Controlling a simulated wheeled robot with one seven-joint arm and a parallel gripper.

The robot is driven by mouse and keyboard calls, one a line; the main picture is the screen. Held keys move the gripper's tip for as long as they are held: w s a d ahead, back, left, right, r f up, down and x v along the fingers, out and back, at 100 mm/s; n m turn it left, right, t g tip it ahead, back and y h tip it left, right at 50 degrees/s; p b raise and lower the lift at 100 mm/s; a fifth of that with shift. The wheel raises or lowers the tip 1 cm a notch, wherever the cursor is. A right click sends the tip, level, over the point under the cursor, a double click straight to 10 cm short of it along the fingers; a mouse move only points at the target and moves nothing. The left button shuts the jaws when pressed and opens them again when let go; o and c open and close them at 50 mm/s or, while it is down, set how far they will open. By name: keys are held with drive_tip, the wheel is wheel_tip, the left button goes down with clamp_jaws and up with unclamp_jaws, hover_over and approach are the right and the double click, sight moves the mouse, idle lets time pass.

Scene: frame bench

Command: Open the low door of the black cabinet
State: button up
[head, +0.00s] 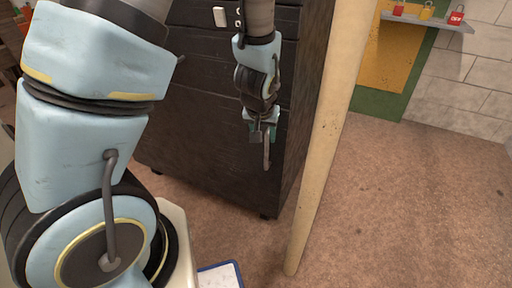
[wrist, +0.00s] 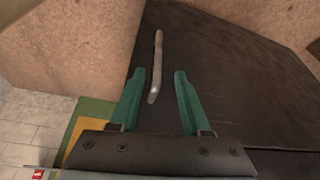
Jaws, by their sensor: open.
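The black cabinet (head: 200,130) stands upright at the centre of the head view, with its dark front facing me; its lower front looks shut. A slim metal bar handle (head: 267,155) runs upright near the right side of that front. It also shows in the wrist view (wrist: 157,60), its near end lying in line between my fingers. My gripper (head: 262,137) is open and empty, at the upper part of the handle in the head view. In the wrist view its two green fingers (wrist: 158,73) are apart on either side of the handle; I cannot tell how deep it sits.
A pale post (head: 318,150) stands just right of the cabinet, close to my arm. Right of it the brown floor (head: 410,200) is clear. A grey shelf (head: 430,20) holds red and yellow padlocks on the back wall. A blue-edged white item (head: 222,276) lies low in front.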

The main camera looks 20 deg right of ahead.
sight(266, 149)
drive_tip(key=x, duration=1.1)
drive_tip(key=shift+s+d+b, duration=0.1)
drive_tip(key=shift+d+b, duration=0.1)
drive_tip(key=shift+b, duration=0.15)
clamp_jaws()
idle(1.0)
